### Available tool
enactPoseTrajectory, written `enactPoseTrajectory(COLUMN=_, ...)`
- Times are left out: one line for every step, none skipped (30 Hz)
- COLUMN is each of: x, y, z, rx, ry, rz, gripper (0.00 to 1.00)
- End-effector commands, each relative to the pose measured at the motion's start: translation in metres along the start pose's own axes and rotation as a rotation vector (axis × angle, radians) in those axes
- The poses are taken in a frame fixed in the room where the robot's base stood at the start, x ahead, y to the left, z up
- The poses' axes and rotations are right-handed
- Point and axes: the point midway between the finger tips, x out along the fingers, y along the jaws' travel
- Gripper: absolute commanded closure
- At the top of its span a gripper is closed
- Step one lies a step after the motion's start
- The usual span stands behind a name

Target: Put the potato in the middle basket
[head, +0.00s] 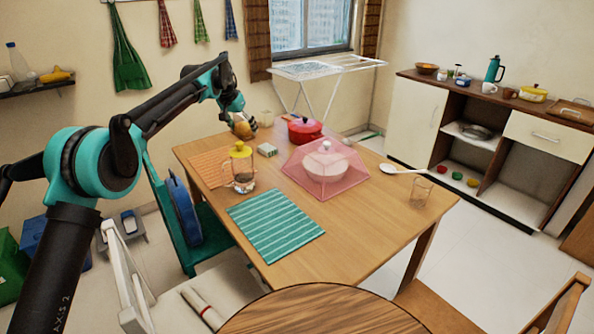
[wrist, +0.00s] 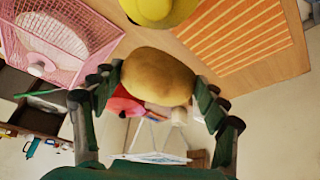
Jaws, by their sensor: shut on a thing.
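The potato (wrist: 158,76) is brown and rounded, and it sits between the two fingers of my gripper (wrist: 158,88) in the wrist view. My gripper is shut on it. In the head view, my gripper (head: 240,120) holds the potato (head: 244,129) at the far left end of the wooden table, and part of it is hidden by the fingers. I cannot tell whether the potato touches the table. I cannot make out a middle basket for certain in either view.
On the table (head: 375,215) stand a yellow-lidded glass jar (head: 241,168), a red pot (head: 304,130), a pink mesh food cover (head: 325,167) and a glass (head: 421,192). A green bin (head: 10,268) and a blue bin (head: 62,243) stand on the floor at left.

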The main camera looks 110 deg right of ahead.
Motion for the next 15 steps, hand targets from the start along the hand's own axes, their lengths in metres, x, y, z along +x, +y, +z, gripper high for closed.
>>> enactPoseTrajectory(x=0.003, y=0.028, z=-0.007, rx=0.027, ry=0.000, rz=0.012, gripper=0.60)
enactPoseTrajectory(x=0.005, y=0.042, z=-0.011, rx=0.040, ry=0.000, rz=0.018, gripper=0.60)
enactPoseTrajectory(x=0.007, y=0.059, z=-0.015, rx=0.056, ry=0.000, rz=0.025, gripper=0.60)
enactPoseTrajectory(x=0.008, y=0.072, z=-0.018, rx=0.067, ry=0.000, rz=0.030, gripper=0.60)
enactPoseTrajectory(x=0.009, y=0.084, z=-0.020, rx=0.079, ry=0.000, rz=0.035, gripper=0.60)
enactPoseTrajectory(x=0.010, y=0.098, z=-0.023, rx=0.092, ry=0.001, rz=0.041, gripper=0.60)
enactPoseTrajectory(x=0.010, y=0.108, z=-0.025, rx=0.101, ry=0.001, rz=0.045, gripper=0.60)
enactPoseTrajectory(x=0.011, y=0.118, z=-0.026, rx=0.110, ry=0.001, rz=0.049, gripper=0.60)
enactPoseTrajectory(x=0.012, y=0.128, z=-0.028, rx=0.119, ry=0.001, rz=0.053, gripper=0.60)
enactPoseTrajectory(x=0.012, y=0.136, z=-0.029, rx=0.126, ry=0.001, rz=0.056, gripper=0.60)
enactPoseTrajectory(x=0.013, y=0.142, z=-0.030, rx=0.132, ry=0.001, rz=0.059, gripper=0.60)
enactPoseTrajectory(x=0.013, y=0.149, z=-0.031, rx=0.138, ry=0.001, rz=0.062, gripper=0.60)
enactPoseTrajectory(x=0.013, y=0.153, z=-0.031, rx=0.141, ry=0.001, rz=0.063, gripper=0.60)
enactPoseTrajectory(x=0.013, y=0.156, z=-0.031, rx=0.144, ry=0.001, rz=0.064, gripper=0.60)
enactPoseTrajectory(x=0.015, y=0.159, z=-0.031, rx=0.147, ry=0.001, rz=0.066, gripper=0.60)
